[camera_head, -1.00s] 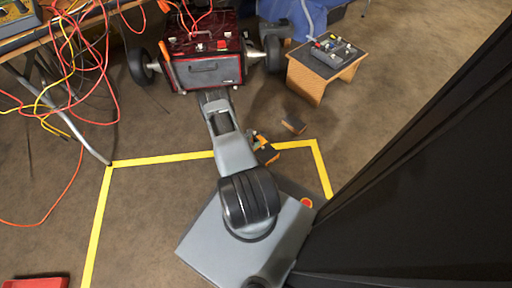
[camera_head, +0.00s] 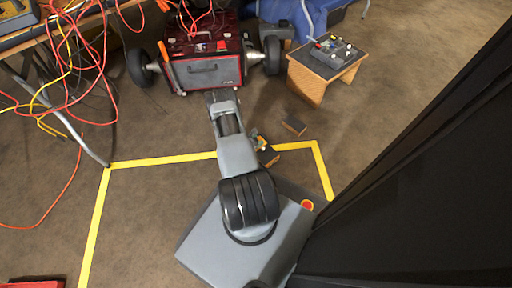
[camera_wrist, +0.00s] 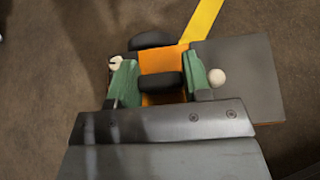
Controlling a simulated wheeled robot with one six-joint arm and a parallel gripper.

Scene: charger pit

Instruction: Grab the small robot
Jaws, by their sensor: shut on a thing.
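The small robot (camera_wrist: 160,62) shows in the wrist view as an orange body with dark rounded parts like wheels. It lies between the green fingers of my gripper (camera_wrist: 163,80), which are shut on it. Pale round knobs show beside both fingers. The grey palm of the gripper hides the near part of it. In the head view, my gripper (camera_head: 260,140) is small and partly hidden by my arm, low over the floor near the yellow tape. I cannot tell there whether the small robot touches the floor.
Another small block (camera_head: 294,125) is on the floor. A red wheeled machine (camera_head: 205,65) stands ahead, and a wooden stand with a control box (camera_head: 308,80) is right of it. Cables (camera_head: 75,60) hang at left. A black panel (camera_head: 420,190) blocks the right.

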